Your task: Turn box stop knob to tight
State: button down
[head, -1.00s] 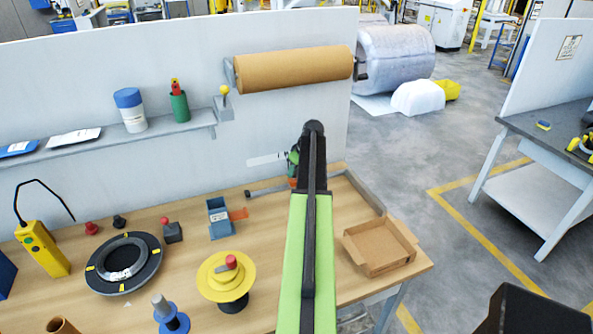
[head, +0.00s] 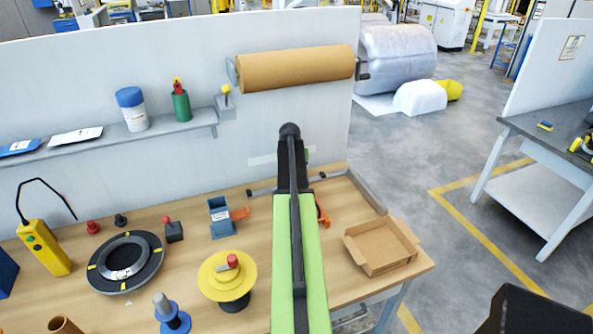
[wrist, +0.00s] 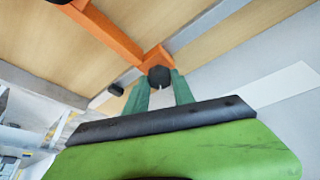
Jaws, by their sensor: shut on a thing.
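The box stop is an orange bar (wrist: 112,35) with an orange block at its end, above the wooden table in the wrist view. Its round black knob (wrist: 158,74) sits at that block, between the green fingers of my gripper (wrist: 159,84). The fingers are shut on the knob. In the head view, part of the orange stop (head: 321,212) shows just right of my arm. My arm hides the knob and fingers there. I cannot read any tight or loose mark on the knob.
A cardboard box (head: 382,246) lies open on the table's right. A blue tape holder (head: 220,218), a yellow spool (head: 228,277) and a dark coil (head: 125,262) stand to the left. A brown paper roll (head: 295,69) hangs on the wall panel behind.

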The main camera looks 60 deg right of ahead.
jog(key=m+g, duration=0.1)
jog(key=m, duration=0.1)
jog(key=m+g, duration=0.1)
jog(key=m, duration=0.2)
jog(key=shift+w+m, duration=0.2)
jog(key=shift+m, duration=0.1)
jog(key=shift+m+g, duration=0.9)
jog(key=shift+m, duration=1.1)
jog(key=c, duration=1.1)
grip_release()
jog(key=shift+o, duration=0.2)
jog(key=shift+r, duration=0.1)
jog(key=p+v, duration=0.7)
jog(key=shift+r, duration=0.15)
